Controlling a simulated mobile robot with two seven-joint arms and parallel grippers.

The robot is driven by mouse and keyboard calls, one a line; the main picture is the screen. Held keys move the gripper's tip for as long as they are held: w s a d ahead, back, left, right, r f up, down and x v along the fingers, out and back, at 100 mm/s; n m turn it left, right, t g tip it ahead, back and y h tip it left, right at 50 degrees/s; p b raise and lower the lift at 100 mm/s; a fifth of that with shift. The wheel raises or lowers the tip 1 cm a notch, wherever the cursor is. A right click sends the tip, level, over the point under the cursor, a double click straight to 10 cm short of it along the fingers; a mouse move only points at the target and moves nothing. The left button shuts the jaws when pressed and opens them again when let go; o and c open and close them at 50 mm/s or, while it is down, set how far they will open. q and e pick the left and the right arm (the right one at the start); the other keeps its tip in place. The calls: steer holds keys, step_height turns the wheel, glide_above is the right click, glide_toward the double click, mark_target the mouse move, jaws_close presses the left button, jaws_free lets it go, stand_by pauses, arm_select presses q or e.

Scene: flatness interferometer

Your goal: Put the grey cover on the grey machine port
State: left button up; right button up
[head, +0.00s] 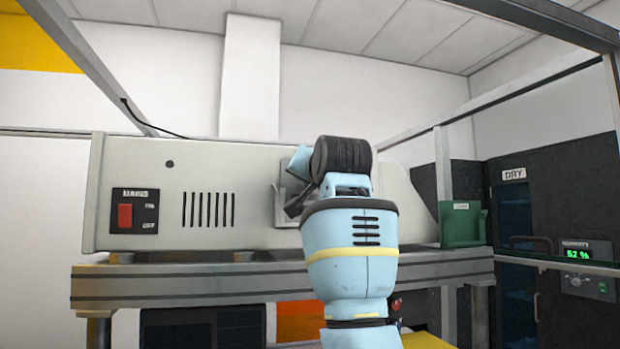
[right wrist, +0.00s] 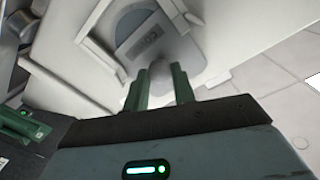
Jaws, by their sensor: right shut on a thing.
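The light grey machine (head: 255,190) stands on a bench, with a red switch and vent slots on its front. A raised grey frame (head: 280,208), apparently the port, shows just left of my right arm, which hides part of it. In the right wrist view, my right gripper (right wrist: 161,90) has its green fingers shut on the grey cover (right wrist: 155,22), a plate with a partly readable label. The cover is at the machine's face, by a pale raised edge (right wrist: 104,58). I cannot tell whether it is seated or just apart. My left gripper is not in view.
A green labelled holder (head: 461,222) stands at the bench's right end. Metal frame posts (head: 444,180) rise around the bench. A dark cabinet (head: 545,190) marked DRY, with a green humidity readout, is at the right. The bench edge (head: 200,284) runs below the machine.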

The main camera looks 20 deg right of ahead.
mark_target(310, 196)
steer(key=shift+f, duration=1.8)
stand_by(1.1)
steer(key=o, duration=1)
steer(key=shift+s+a, duration=0.2)
steer(key=shift+s, duration=1.1)
steer(key=shift+s+a, duration=0.2)
steer(key=shift+s, duration=1.1)
steer(key=shift+s+a, duration=0.2)
steer(key=shift+s, duration=1.1)
